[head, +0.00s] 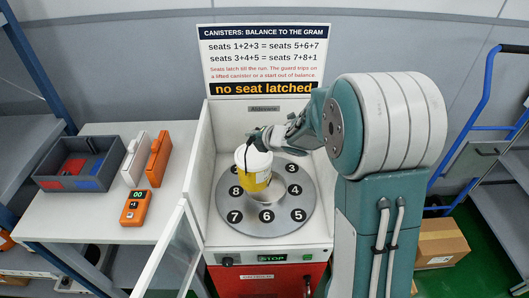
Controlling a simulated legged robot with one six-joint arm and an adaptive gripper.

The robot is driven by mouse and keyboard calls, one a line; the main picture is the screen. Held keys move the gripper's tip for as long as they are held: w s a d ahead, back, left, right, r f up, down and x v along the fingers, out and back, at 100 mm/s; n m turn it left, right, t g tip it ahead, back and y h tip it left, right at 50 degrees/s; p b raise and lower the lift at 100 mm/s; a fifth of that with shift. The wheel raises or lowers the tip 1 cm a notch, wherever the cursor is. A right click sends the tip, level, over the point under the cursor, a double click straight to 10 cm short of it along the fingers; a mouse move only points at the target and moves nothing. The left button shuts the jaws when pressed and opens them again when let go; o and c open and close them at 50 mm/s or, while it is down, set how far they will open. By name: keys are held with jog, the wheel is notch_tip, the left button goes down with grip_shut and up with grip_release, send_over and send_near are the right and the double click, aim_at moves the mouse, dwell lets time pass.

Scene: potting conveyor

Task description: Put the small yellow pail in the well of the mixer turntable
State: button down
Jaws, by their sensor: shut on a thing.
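The small yellow pail (258,184) has a pale upper part and hangs or stands upright over the middle of the grey mixer turntable (281,220). My gripper (249,147) is at the pail's top edge and shut on it, with my arm reaching in from the right. The well at the turntable's centre is mostly hidden behind the pail; its pale near edge (262,207) shows below the pail. I cannot tell whether the pail's bottom is inside the well or above it.
White housing walls enclose the turntable, with an open clear door (172,255) at left. A sign (264,60) behind reads "no seat latched". The left bench (95,222) holds a grey bin (50,183), an orange meter (136,208), and white and orange cases (158,160).

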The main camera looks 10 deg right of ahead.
aim_at(254, 159)
jog(key=d+f, duration=0.1)
jog(key=f, duration=0.1)
jog(key=w+d+f, duration=0.1)
jog(key=d+f, duration=0.1)
jog(key=shift+d, duration=0.3)
jog(key=shift+w+d+f, duration=0.1)
jog(key=shift+d+f, duration=0.05)
jog(key=shift+f, duration=1.65)
jog(key=c, duration=0.6)
grip_release()
jog(key=shift+f, duration=0.1)
jog(key=shift+c, duration=0.2)
